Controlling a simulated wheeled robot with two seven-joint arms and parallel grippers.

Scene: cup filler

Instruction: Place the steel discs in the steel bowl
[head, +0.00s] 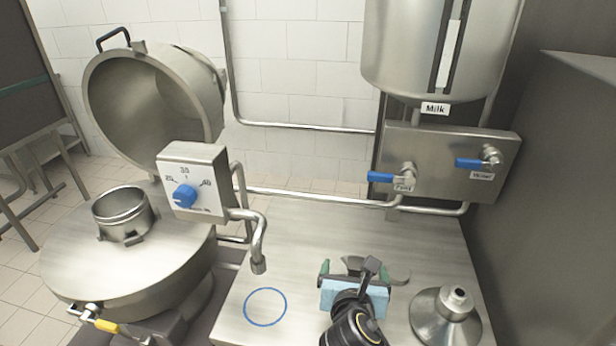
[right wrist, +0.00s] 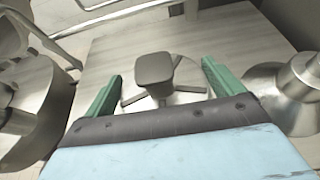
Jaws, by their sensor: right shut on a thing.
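A steel disc with slots (right wrist: 186,97) and a grey upright knob (right wrist: 155,68) shows between the green fingers of my right gripper (right wrist: 162,75) in the right wrist view. In the head view, the right gripper (head: 354,274) is over the steel table, shut on this disc, whose curved edge shows behind the fingers. A second steel piece, a wide cone with a short neck (head: 446,318), stands to the right of the gripper. A small open steel bowl (head: 123,212) sits on the round steel vessel at the left. My left gripper is not in view.
The steel table (head: 335,232) is clear behind the gripper. A blue ring (head: 265,307) marks its front left. A bent spout (head: 260,240) and control box (head: 191,180) stand at its left. A large tilted steel drum (head: 155,95) and a milk tank (head: 410,50) are behind.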

